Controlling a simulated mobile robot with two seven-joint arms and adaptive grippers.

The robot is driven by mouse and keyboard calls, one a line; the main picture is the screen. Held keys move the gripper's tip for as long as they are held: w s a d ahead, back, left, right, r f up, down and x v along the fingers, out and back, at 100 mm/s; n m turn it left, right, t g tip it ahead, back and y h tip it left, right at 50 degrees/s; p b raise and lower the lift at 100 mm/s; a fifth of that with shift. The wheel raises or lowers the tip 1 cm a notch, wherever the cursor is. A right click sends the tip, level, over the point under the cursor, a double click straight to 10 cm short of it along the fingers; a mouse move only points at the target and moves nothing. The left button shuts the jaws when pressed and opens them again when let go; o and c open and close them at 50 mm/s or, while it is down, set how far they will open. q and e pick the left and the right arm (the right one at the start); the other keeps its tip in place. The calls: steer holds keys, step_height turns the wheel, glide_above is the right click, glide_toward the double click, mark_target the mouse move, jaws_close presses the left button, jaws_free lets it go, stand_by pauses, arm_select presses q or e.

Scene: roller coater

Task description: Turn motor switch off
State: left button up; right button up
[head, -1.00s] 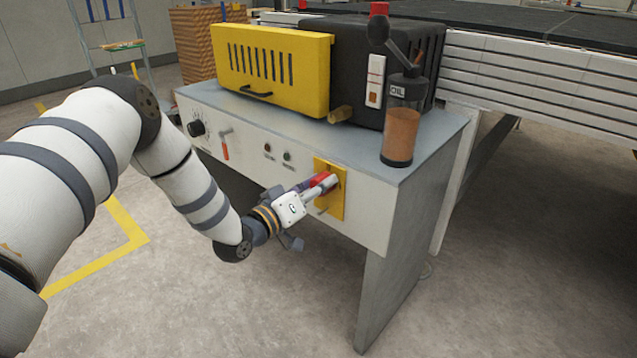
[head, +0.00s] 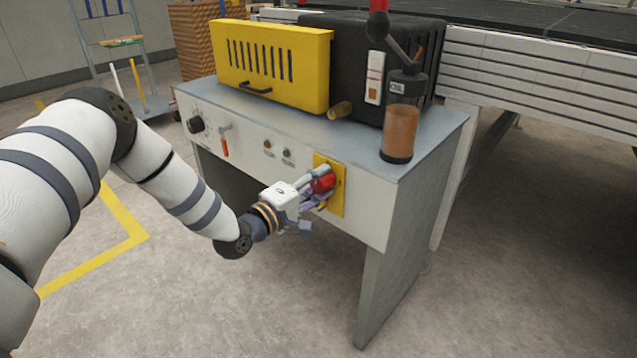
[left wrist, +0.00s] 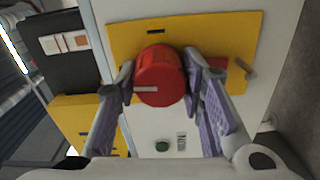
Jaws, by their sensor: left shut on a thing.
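The motor switch is a red knob (head: 323,183) on a yellow plate (head: 337,199) at the right end of the machine's front panel. In the left wrist view the red knob (left wrist: 160,76) is round with a pale line on its face, and the yellow plate (left wrist: 215,36) lies behind it. My left gripper (head: 318,186) is shut on the knob, with a purple-padded finger on either side of it. The gripper also shows in the left wrist view (left wrist: 157,85). My right gripper is not in view.
The grey bench (head: 285,120) carries a yellow slotted cover (head: 272,62), a black housing (head: 345,60) and an oil bottle (head: 399,130). A black dial (head: 196,125) and a red-handled lever (head: 225,145) sit left on the panel. The floor in front is clear.

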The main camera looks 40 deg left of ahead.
arm_select(q)
steer(key=shift+d+n, duration=0.1)
steer(key=shift+n, duration=0.5)
steer(key=o, duration=1.1)
steer(key=shift+o, duration=0.2)
steer(key=s+a, duration=0.1)
steer(key=s, duration=1.1)
